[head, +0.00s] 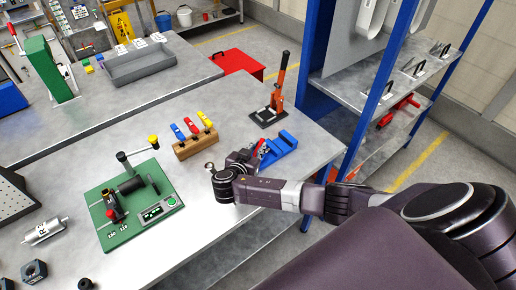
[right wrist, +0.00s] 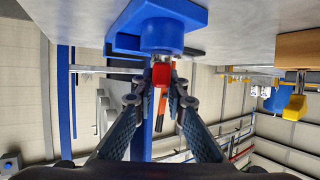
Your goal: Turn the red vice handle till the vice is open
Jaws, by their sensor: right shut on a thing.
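The blue vice (head: 280,148) sits on the metal workbench, near its right edge. Its red handle (head: 258,148) shows in part beside my right gripper (head: 245,160), which reaches in from the right. In the right wrist view the blue vice (right wrist: 160,32) is at the top, with the red handle (right wrist: 161,74) below its round blue end. My right gripper (right wrist: 161,84) is shut on the red handle, one finger on each side. How far apart the vice jaws are, I cannot tell. My left gripper is in neither view.
A wooden block (head: 196,146) with blue, red and yellow handled tools stands left of the gripper. A lever tool (head: 275,98) on a black base stands behind the vice. A green board (head: 135,208) lies to the left. A blue-framed shelf (head: 390,75) rises at the right.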

